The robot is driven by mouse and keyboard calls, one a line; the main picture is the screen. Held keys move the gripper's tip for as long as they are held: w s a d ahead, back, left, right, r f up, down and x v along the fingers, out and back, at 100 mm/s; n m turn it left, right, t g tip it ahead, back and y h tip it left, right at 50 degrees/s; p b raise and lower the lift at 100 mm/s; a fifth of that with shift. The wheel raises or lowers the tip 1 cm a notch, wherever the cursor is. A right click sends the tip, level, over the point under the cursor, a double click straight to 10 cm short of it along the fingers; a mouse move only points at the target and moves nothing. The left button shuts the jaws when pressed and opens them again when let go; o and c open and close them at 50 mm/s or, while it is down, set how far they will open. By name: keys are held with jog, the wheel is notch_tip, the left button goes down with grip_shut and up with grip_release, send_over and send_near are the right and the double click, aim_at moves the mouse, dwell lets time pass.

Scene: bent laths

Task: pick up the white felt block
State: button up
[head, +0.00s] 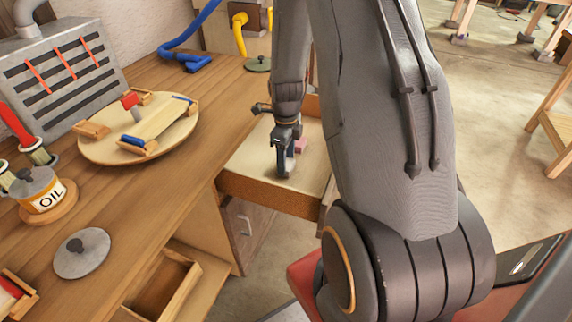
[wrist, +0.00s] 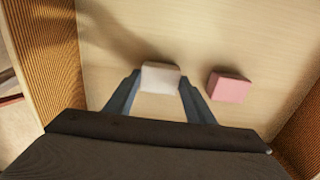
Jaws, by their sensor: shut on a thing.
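The white felt block (wrist: 160,77) sits between the two fingertips of my gripper (wrist: 159,82) in the wrist view. The fingers press on its left and right sides. Below it is the pale floor of a shallow wooden tray or drawer; I cannot tell whether the block touches that floor. In the head view my gripper (head: 284,172) reaches down inside the same tray (head: 262,193), and the white block cannot be made out there.
A pink block (wrist: 228,87) lies just right of the gripper in the wrist view; it also shows in the head view (head: 300,145). The tray's raised walls (wrist: 56,62) stand on both sides.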

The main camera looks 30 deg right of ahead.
jog(key=shift+r, duration=0.1)
notch_tip(320, 180, up, 10)
jog(key=b, duration=0.1)
dwell(0.4)
